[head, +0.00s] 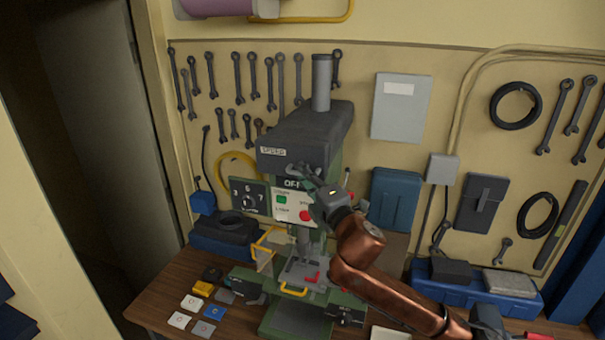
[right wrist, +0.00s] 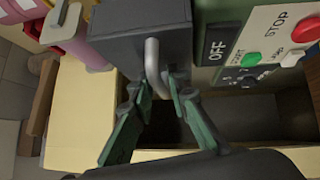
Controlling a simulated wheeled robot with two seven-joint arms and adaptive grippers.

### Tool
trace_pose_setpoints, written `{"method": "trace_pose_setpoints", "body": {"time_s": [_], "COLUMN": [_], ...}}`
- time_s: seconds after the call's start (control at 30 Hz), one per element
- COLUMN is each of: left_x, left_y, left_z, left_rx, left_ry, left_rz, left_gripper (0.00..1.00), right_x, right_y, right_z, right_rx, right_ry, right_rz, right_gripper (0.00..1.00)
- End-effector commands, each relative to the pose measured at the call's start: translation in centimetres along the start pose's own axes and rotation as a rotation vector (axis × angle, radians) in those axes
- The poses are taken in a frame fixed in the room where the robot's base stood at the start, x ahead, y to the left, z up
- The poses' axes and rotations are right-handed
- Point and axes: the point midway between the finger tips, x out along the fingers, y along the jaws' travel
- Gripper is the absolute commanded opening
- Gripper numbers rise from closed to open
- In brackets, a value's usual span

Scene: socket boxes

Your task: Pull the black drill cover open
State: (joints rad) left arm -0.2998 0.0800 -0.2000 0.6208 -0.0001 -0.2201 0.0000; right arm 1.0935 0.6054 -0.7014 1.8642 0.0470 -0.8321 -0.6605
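The black drill cover (head: 310,128) is the dark box-shaped housing at the top of the green drill press. It also shows in the right wrist view (right wrist: 115,45) as a dark grey face. A curved grey metal handle (right wrist: 152,62) stands out from it. My right gripper (head: 318,182) is at the front lower edge of the cover. In the right wrist view its fingers (right wrist: 159,82) converge closely on both sides of the handle and appear shut on it. From the head, the arm and gripper hide the handle and part of the press front. My left gripper is not in view.
The control panel with a green button (right wrist: 251,60) and a red stop button (right wrist: 294,30) is close beside the gripper. A vise (head: 303,270) is below on the press table. Coloured tiles (head: 191,303) lie on the bench at the left. Wrenches hang on the wall behind.

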Motion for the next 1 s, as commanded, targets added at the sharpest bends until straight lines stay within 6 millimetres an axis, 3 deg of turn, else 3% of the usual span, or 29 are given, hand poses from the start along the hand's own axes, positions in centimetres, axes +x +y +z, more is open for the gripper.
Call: {"method": "trace_pose_setpoints", "body": {"time_s": [0.27,1.0], "left_x": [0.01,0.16], "left_y": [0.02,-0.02], "left_z": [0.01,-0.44], "left_rx": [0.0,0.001], "left_ry": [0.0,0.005], "left_rz": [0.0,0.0], "left_gripper": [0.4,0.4], "right_x": [-0.03,-0.03], "right_y": [-0.01,-0.19], "right_z": [-0.01,0.69], "right_rx": [0.0,-0.003], "right_ry": [0.0,-0.027], "right_rz": [0.0,-0.005], "right_gripper": [0.0,0.0]}}
